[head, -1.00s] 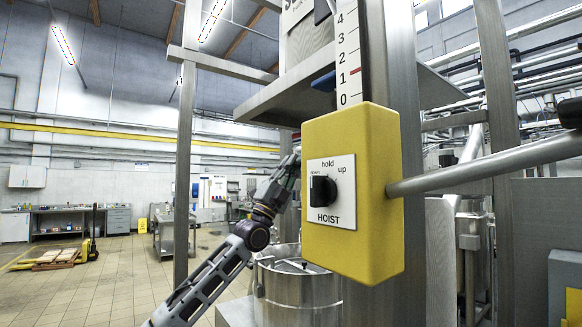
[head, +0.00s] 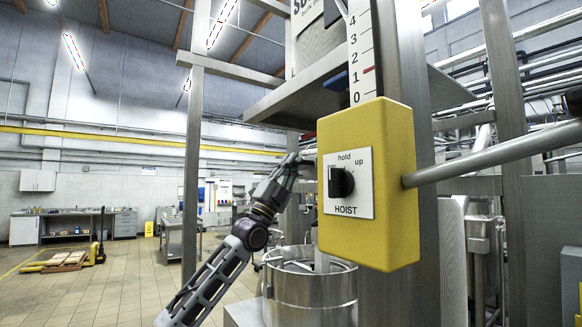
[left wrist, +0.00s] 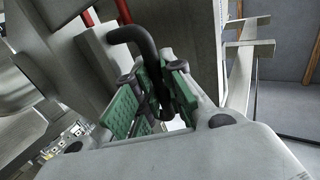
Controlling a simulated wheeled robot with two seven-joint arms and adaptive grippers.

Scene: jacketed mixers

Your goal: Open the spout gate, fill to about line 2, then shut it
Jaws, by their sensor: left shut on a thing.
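My left gripper (head: 305,160) reaches in beside the yellow hoist box, its fingertips partly hidden by it. In the left wrist view my left gripper (left wrist: 158,98) is shut, its green pads on a black bent handle (left wrist: 130,36). I cannot tell how far the gate stands open. A steel mixing bowl (head: 310,298) stands below, its far rim partly hidden by the box. A grey upright shape shows in the bowl's mouth; I cannot tell what it is. A white scale strip (head: 360,50) numbered 0 to 4 has a red mark at 1. My right gripper is out of view.
The yellow hoist box (head: 368,235) with its black knob (head: 340,182) hangs close in front. A steel bar (head: 490,155) runs from it to the right. Steel posts and a platform (head: 310,92) frame the mixer. Open tiled floor lies at the left.

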